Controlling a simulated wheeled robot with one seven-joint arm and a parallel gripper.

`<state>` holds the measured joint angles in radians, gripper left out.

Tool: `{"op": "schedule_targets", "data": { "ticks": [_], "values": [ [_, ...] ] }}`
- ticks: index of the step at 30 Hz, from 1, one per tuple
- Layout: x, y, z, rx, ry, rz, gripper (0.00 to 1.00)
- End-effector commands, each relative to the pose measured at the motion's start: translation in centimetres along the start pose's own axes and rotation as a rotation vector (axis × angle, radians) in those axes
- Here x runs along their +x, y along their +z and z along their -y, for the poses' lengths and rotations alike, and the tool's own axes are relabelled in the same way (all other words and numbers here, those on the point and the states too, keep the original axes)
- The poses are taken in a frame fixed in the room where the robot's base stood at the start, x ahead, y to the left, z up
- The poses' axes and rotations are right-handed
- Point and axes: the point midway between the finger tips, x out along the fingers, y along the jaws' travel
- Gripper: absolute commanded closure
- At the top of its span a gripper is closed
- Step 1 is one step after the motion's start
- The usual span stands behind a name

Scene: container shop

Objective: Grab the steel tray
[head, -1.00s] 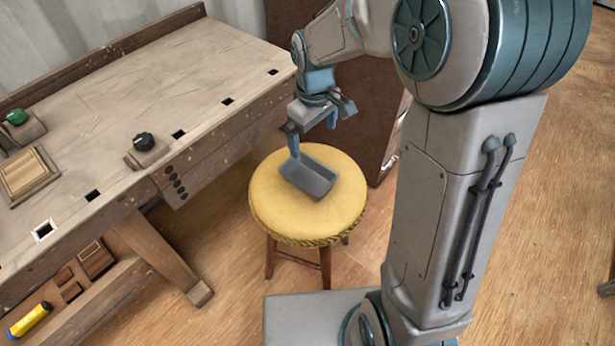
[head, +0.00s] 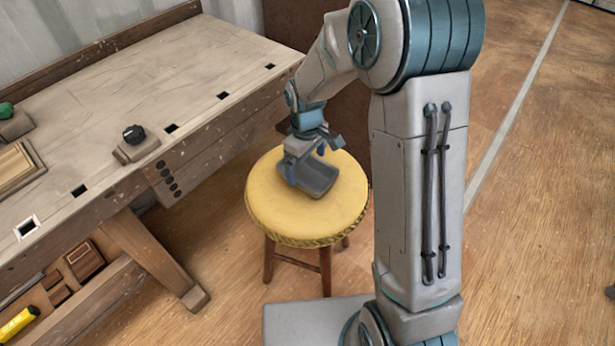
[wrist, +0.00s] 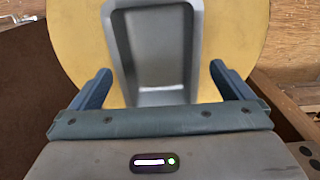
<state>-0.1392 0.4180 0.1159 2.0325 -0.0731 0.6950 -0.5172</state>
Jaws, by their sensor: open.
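The steel tray (head: 318,180) is a small grey open-topped tray lying on the yellow round stool (head: 268,208). In the wrist view the tray (wrist: 155,48) lies ahead of and between my two blue fingers, with a gap to each side. My gripper (wrist: 160,85) is open and empty. In the head view my gripper (head: 305,168) is low over the stool, at the tray's far left end, and hides part of it. I cannot tell from these views whether the fingers touch the tray.
A wooden workbench (head: 130,90) stands at the left, with a black knob on a block (head: 134,140) and a green knob (head: 8,110) on top. A brown panel (head: 300,30) stands behind the stool. Wooden floor (head: 225,255) is open around the stool's front.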

Motion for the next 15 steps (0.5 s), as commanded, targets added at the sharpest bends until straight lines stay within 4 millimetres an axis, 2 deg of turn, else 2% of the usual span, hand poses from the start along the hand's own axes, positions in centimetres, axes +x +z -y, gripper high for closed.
{"op": "schedule_targets", "data": {
  "ticks": [1,6,14,15],
  "values": [
    [1.1,0.0,-0.1,0.000,-0.001,0.002,0.00],
    [3.6,0.0,-0.3,0.000,-0.001,0.002,0.00],
    [3.9,0.0,-0.3,0.000,0.000,0.000,0.00],
    [3.9,0.0,-0.3,0.000,0.000,0.000,0.08]
  ]
}}
